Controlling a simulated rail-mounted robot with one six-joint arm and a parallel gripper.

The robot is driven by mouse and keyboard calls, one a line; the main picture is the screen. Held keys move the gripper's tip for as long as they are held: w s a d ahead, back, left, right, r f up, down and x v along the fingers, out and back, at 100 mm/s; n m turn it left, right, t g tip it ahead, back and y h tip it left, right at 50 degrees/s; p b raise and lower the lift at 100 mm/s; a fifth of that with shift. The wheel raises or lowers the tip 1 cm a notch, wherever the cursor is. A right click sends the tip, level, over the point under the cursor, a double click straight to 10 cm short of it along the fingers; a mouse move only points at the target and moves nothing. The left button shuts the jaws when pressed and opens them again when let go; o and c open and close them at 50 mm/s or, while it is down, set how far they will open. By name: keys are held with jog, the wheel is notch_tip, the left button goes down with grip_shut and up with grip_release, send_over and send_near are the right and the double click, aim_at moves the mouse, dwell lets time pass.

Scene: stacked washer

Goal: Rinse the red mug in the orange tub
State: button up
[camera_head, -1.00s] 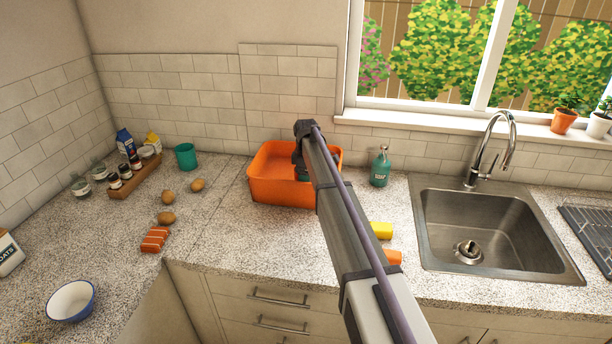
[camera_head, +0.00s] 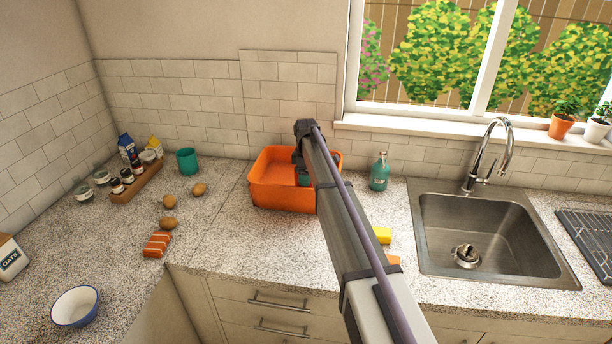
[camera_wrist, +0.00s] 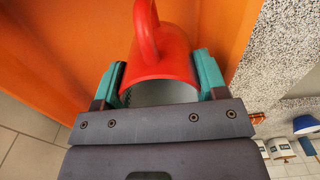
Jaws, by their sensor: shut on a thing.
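The orange tub (camera_head: 283,197) stands on the counter left of the sink, and my arm crosses its right side. My gripper (camera_head: 303,172) reaches down over the tub's right part, with its teal fingers partly hidden by the arm. In the wrist view my gripper (camera_wrist: 160,64) is shut on the red mug (camera_wrist: 165,55), one teal finger on each side, with the mug's handle facing the top of the picture. Orange tub wall (camera_wrist: 65,45) fills the area beside the mug. The mug is hidden in the head view. I cannot see any water or how deep the mug sits.
A teal soap bottle (camera_head: 380,171) stands right of the tub. A yellow block (camera_head: 383,236) lies by my arm, near the sink (camera_head: 490,240). A teal cup (camera_head: 187,161), eggs and a bowl (camera_head: 75,306) are at left. Counter directly left of the tub is clear.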

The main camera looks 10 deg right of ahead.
notch_tip(320, 180, up, 10)
jog(key=p, duration=0.9)
dwell(1.7)
notch_tip(320, 180, up, 4)
jog(key=p, duration=0.4)
dwell(0.3)
